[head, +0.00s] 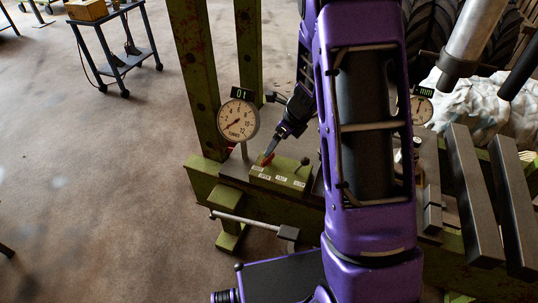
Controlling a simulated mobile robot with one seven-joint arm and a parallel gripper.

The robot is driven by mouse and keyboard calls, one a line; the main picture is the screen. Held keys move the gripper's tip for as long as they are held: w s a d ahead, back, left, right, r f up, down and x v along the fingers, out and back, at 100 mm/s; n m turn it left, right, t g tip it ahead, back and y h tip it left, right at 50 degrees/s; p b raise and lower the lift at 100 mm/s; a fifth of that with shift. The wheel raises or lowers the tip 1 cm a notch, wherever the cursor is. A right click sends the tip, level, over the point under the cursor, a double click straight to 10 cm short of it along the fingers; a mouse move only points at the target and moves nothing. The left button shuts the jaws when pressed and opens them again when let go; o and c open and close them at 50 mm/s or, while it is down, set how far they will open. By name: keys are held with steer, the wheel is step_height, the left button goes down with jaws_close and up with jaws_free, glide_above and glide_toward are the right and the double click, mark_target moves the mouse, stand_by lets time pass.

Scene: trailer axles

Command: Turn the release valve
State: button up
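A green valve block (287,176) with small white labels sits on the press bench, left of the picture's middle. A small red handle (267,160) shows at its left end; it looks like the release valve. A lever with a black ball knob (304,161) stands at the block's right end. My gripper (269,153) comes down from the upper right, with its grey finger tip at the red handle. I cannot tell whether it touches or grips the handle. The gap between the fingers is hidden from this side, and part of the handle is covered.
A round dial gauge (238,120) with a small display stands just left of my gripper. A second gauge (421,109) is at the right. A green upright post (197,80) rises behind. Heavy grey bars (490,200) lie at the right. Open floor (90,190) is at the left, with a cart (118,50) beyond.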

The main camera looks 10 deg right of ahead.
mark_target(270, 157)
steer(key=b+x, duration=0.1)
steer(key=x, duration=0.7)
steer(key=shift+w+a+f, duration=0.1)
steer(key=shift+f, duration=0.25)
steer(key=c, duration=1.2)
steer(key=shift+n, duration=0.7)
steer(key=shift+c, duration=0.2)
steer(key=o, duration=1.2)
steer(key=shift+o, duration=0.2)
steer(key=p+v, duration=0.1)
steer(key=v, duration=1.6)
steer(key=shift+w+d+r+g, duration=0.2)
steer(key=shift+w+d+g, duration=0.1)
steer(key=shift+d, duration=0.15)
